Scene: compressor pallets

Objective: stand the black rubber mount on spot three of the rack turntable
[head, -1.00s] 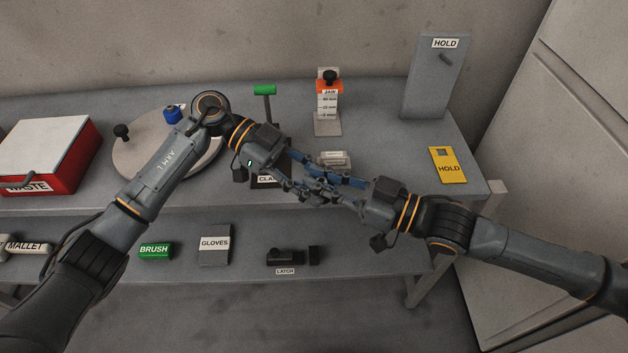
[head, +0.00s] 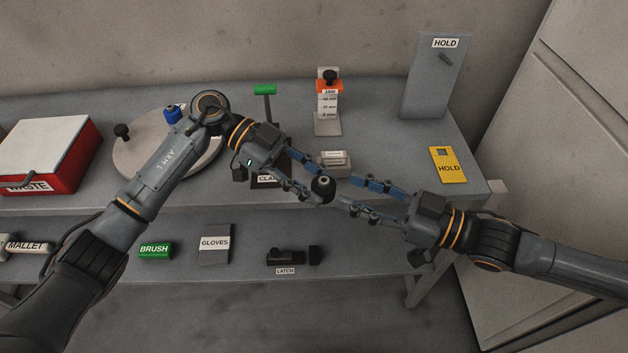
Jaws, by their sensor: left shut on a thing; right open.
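The black rubber mount (head: 323,189) is a small round dark piece with a lighter spot on top, held in the air in front of the bench edge. My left gripper (head: 318,180) is shut on it. My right gripper (head: 347,194) is open, its fingers spread just to the right of the mount; whether a tip still touches it I cannot tell. The round grey turntable (head: 124,161) lies on the bench at the left, partly hidden behind my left arm. A black knob-like piece (head: 122,131) and a blue piece (head: 172,113) stand on it. Its spot numbers cannot be read.
A red WASTE box (head: 75,172) stands left of the turntable. A green-topped post (head: 264,90), an orange-topped JAW gauge (head: 328,105), a grey HOLD panel (head: 436,80) and a yellow HOLD plate (head: 448,166) are on the bench. The lower shelf holds a green brush (head: 155,251) and gloves box (head: 214,244).

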